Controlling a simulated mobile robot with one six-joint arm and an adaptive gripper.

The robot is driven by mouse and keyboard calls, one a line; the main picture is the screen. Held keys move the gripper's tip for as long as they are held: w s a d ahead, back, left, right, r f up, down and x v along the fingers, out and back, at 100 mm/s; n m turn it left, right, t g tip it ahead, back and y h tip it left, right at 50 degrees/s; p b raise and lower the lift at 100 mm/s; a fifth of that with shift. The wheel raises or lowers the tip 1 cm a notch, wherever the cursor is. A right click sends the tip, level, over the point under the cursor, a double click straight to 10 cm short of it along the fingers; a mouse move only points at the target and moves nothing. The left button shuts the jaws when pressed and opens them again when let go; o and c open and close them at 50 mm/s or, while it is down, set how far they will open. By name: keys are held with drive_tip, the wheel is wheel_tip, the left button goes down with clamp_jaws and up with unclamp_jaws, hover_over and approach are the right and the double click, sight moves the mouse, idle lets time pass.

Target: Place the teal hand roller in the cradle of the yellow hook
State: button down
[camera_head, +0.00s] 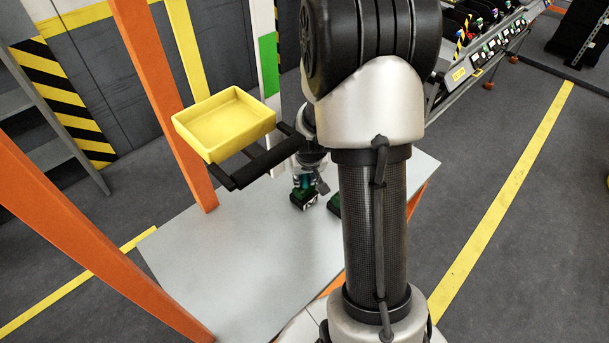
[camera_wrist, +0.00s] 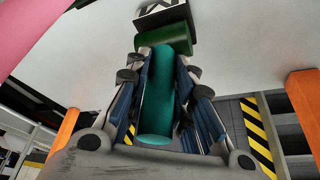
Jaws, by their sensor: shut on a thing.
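The teal hand roller (camera_wrist: 157,100) is a long teal cylinder lying lengthwise between the blue-padded fingers of my gripper (camera_wrist: 167,75) in the wrist view. My gripper is shut on it. In the head view my gripper (camera_head: 304,186) is small and partly hidden behind my arm, over the pale tabletop, with a bit of teal showing. A dark green cylinder (camera_wrist: 168,36) with a black-and-white base lies just beyond the fingertips in the wrist view. I cannot make out a yellow hook with a cradle in either view.
A yellow tray (camera_head: 224,118) sits on black bars left of my arm. Orange posts (camera_head: 165,100) stand at the left of the pale table (camera_head: 215,257). A green block (camera_head: 334,204) is partly hidden by my arm. The table's front left is clear.

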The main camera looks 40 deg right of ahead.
drive_tip(key=shift+f, duration=0.1)
drive_tip(key=c, duration=1.4)
unclamp_jaws()
drive_tip(key=shift+o, duration=0.2)
